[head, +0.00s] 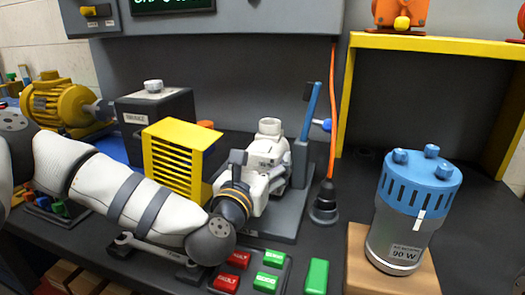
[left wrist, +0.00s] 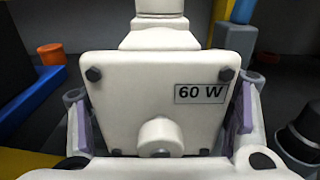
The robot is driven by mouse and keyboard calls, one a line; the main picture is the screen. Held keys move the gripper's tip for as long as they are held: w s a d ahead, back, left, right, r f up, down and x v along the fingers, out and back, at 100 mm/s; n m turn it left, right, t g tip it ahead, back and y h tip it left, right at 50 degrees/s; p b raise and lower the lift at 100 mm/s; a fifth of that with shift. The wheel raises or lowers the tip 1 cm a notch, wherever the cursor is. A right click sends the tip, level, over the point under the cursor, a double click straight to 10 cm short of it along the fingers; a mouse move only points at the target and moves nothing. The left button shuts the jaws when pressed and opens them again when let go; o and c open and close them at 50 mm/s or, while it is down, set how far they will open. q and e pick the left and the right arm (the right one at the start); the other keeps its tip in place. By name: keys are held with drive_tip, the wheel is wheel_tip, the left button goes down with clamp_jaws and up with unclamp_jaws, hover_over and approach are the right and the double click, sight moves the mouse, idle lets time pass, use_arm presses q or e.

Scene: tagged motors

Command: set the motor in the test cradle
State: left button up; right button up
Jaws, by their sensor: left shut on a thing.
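My left gripper (head: 262,186) is shut on a white motor (head: 268,148), in front of the upright of a grey stand. In the left wrist view the motor (left wrist: 155,90) sits between the two finger pads, its plate reading "60 W". The stand, which looks like the test cradle (head: 290,228), has a grey base and a post with a blue lever (head: 311,108). The motor is upright over the base; my gripper hides its underside, so I cannot tell whether it touches. My right gripper is not in view.
A blue-topped 90 W motor (head: 412,212) stands on a wooden block at right. A yellow slatted box (head: 180,160) stands left of the motor, behind my arm. A black plug (head: 325,205) hangs on an orange cord.

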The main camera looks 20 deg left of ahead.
use_arm(q)
drive_tip(key=w+a, duration=0.1)
drive_tip(key=w+a+r, duration=0.1)
drive_tip(key=w, duration=0.1)
drive_tip(key=shift+a, duration=0.1)
drive_tip(key=shift+f, duration=0.6)
drive_tip(key=shift+f, duration=0.15)
drive_tip(key=o, duration=1.7)
drive_tip(key=shift+f, duration=0.3)
drive_tip(key=shift+s, duration=0.15)
